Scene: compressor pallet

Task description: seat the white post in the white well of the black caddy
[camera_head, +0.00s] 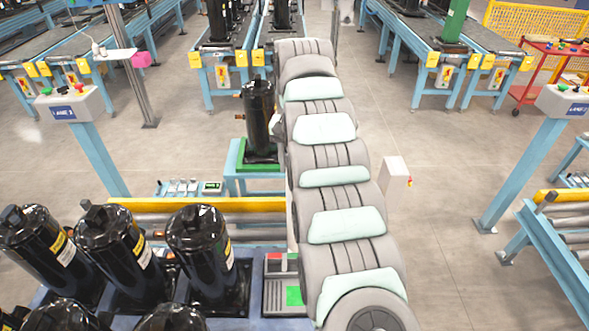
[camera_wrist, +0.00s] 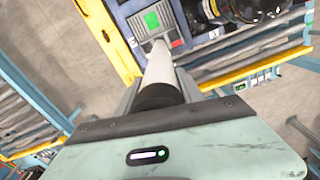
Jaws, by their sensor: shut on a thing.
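My gripper (camera_wrist: 160,76) shows in the wrist view, with a finger on each side of the white post (camera_wrist: 159,66). It is shut on the post, a pale cylinder with a dark near end. The caddy has a green patch (camera_wrist: 151,19) and a red patch beside the post. In the head view the caddy (camera_head: 271,296) lies left of my arm; the post and gripper do not show there, and the white well is not clear.
Black compressors (camera_head: 205,255) stand on the pallet left of the caddy. A yellow rail (camera_head: 235,205) and rollers run behind them. Another compressor (camera_head: 258,125) stands on a green-topped stand. A light grey box (camera_head: 396,175) is right of my arm, over open floor.

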